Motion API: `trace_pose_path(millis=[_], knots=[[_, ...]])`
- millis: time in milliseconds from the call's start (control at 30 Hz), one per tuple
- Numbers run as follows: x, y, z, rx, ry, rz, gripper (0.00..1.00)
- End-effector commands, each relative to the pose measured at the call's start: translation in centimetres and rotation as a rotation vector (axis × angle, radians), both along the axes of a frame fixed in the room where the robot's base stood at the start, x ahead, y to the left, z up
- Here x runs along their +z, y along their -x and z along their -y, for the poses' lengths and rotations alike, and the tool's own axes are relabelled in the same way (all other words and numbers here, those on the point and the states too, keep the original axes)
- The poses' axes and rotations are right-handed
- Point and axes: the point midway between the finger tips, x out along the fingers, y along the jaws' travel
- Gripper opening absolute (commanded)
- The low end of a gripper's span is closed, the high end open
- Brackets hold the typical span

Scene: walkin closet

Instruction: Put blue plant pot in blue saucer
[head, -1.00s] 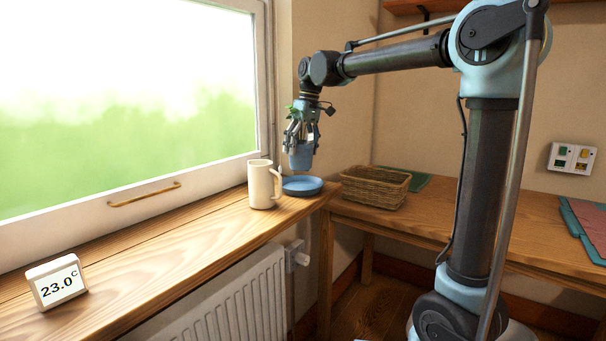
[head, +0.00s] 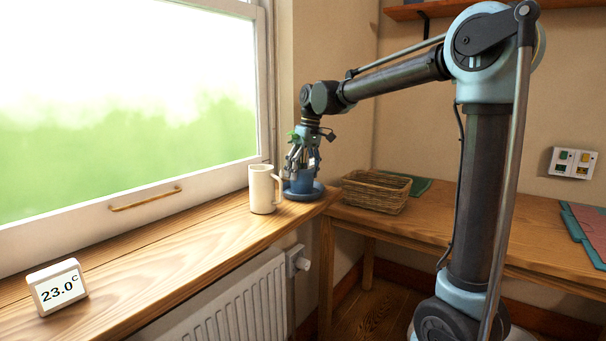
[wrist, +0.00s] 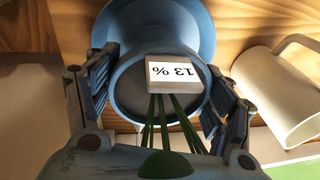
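The blue plant pot (head: 302,182) is upright at the blue saucer (head: 314,193) near the sill's far end. Its base appears to be within the saucer's rim; I cannot tell whether it touches the bottom. My gripper (head: 302,172) points down and is shut on the pot. In the wrist view my gripper (wrist: 160,92) has one finger on each side of the pot (wrist: 131,92), and the saucer (wrist: 203,30) shows beyond it. Green stems (wrist: 172,122) and a white block (wrist: 174,72) reading 13 % show at the pot's mouth.
A cream mug (head: 262,190) stands on the sill just left of the saucer and also shows in the wrist view (wrist: 282,85). A wicker basket (head: 372,192) is on the desk to the right. A display (head: 57,287) reading 23.0 °C stands at the near left. The sill between is clear.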

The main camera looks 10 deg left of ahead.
Motion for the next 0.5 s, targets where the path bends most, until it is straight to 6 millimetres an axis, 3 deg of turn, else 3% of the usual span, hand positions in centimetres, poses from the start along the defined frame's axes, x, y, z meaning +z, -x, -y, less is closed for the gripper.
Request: trace_pose_path(millis=[100, 500], knots=[[-0.01, -0.01, -0.02, 0.000, 0.000, 0.000, 0.94], [0.11, 0.05, -0.07, 0.001, 0.000, 0.000, 0.94]])
